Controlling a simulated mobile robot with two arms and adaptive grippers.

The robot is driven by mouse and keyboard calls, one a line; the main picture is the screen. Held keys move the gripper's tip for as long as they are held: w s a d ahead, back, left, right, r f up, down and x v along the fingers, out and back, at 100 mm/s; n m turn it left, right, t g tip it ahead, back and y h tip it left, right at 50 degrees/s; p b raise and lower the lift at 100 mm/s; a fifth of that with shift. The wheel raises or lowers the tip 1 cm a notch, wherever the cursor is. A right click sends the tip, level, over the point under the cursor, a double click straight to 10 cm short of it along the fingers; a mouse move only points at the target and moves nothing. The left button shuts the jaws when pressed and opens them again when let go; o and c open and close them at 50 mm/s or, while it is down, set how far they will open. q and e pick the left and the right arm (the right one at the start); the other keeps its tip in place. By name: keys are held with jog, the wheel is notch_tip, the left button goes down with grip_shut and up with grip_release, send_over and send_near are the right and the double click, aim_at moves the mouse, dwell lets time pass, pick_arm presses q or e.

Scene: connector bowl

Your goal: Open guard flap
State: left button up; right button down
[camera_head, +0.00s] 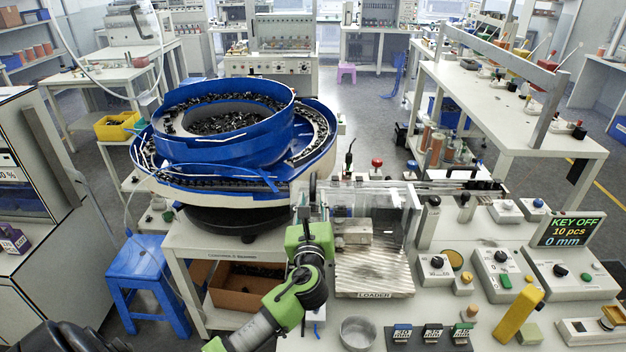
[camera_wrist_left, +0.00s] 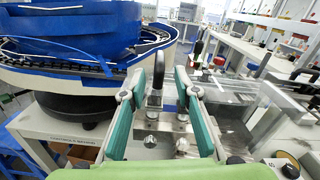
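The guard flap (camera_head: 385,203) is a clear panel over the loader (camera_head: 374,275), whose ribbed metal plate lies in front of it. It looks lowered, though its edges are hard to make out. The clear panel also shows in the left wrist view (camera_wrist_left: 232,98). A dark upright handle (camera_wrist_left: 156,82) stands on a metal base there. My left gripper (camera_head: 313,192) is at the left side of the loader. In the left wrist view its green-padded fingers (camera_wrist_left: 160,87) are apart, one on each side of the handle, with gaps visible.
The blue bowl feeder (camera_head: 215,165) full of connectors stands close on the left. Control boxes with knobs (camera_head: 500,275) and a display reading "KEY OFF" (camera_head: 571,232) are on the right. A metal bowl (camera_head: 358,333) and a yellow block (camera_head: 518,314) stand at the front.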

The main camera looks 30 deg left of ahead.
aim_at(313, 188)
pick_arm(q)
jog(key=p+x, duration=0.1)
jog(key=x, duration=0.8)
jog(key=shift+s+d, duration=0.1)
grip_shut()
